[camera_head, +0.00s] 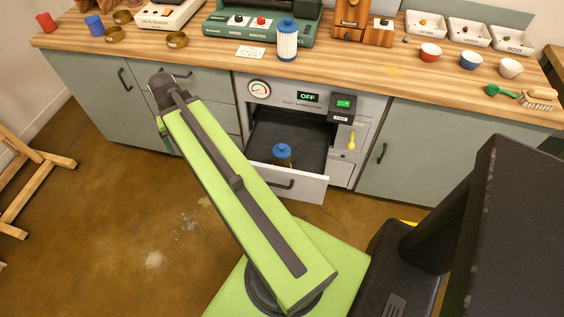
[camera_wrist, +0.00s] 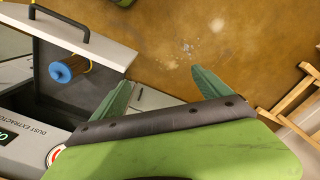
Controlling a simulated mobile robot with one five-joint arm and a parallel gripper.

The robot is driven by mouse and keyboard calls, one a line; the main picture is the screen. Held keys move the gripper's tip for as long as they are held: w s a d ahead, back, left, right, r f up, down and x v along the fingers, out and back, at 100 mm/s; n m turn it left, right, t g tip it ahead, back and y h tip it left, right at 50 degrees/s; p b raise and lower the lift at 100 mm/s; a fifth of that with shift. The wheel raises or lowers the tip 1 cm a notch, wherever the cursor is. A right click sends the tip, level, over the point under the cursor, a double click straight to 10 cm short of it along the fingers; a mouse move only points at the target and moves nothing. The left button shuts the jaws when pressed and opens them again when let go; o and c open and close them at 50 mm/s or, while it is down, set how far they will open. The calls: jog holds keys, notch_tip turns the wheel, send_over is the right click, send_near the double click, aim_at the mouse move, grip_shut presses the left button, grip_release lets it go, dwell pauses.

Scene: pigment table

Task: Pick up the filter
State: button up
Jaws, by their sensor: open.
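One filter (camera_head: 287,42) with a blue cap and white pleated body stands upright on the wooden counter. Another filter (camera_head: 282,154) with a blue cap and brownish body is inside the open drawer (camera_head: 308,185) of the dust extractor. In the wrist view this drawer filter (camera_wrist: 68,71) shows at the left, its blue cap toward the camera. My gripper (camera_wrist: 160,88) is open, its two green fingers spread with nothing between them. It is apart from the drawer filter, which lies left of the fingers in the wrist view.
The dust extractor (camera_head: 282,98) reads OFF and has a green switch (camera_head: 344,104). A yellow key-like piece (camera_head: 351,140) is on its front. A green machine (camera_head: 222,28), a wooden box (camera_head: 345,33) and several bowls stand on the counter. A wooden easel (camera_head: 22,195) stands left; the floor between is clear.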

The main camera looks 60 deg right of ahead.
jog(key=s+d+f+m+b, duration=0.2)
jog(key=s+d+f, duration=0.15)
jog(key=d, duration=0.45)
jog(key=s+d+f+m+b, duration=0.1)
jog(key=s+d+f+m, duration=0.2)
jog(key=d, duration=0.4)
jog(key=m+b, duration=0.3)
jog(key=m, duration=0.1)
send_over(283, 146)
jog(key=f, duration=0.2)
notch_tip(283, 146, down, 12)
jog(key=b, duration=1.2)
jog(key=shift+f+b, duration=0.1)
jog(key=shift+b, duration=0.25)
jog(key=f+b, duration=0.5)
jog(key=shift+w+a+f, duration=0.1)
jog(key=shift+w+a, duration=0.05)
jog(key=shift+w, duration=0.2)
jog(key=shift+r, duration=0.2)
jog(key=c, duration=1.5)
